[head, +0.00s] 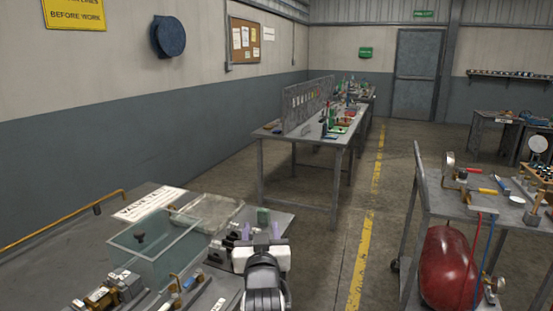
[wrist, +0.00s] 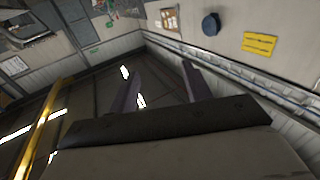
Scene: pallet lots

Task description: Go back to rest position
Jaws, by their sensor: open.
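My gripper (head: 260,234) shows in the head view at the bottom centre, above the right end of the near workbench (head: 66,236). Its two fingers stand apart with nothing visible between them. In the wrist view the gripper (wrist: 160,85) also shows two separate fingers, with the wall and a dark surface beyond. The arm is folded low in front of my body, and part of the bench behind it is hidden.
A glass tank (head: 160,250), brass fittings (head: 105,292) and a white sign (head: 149,204) are on the near workbench. A cart with a red tank (head: 447,268) stands at the right. A long bench (head: 325,150) is farther back. The floor aisle with a yellow line (head: 361,255) is clear.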

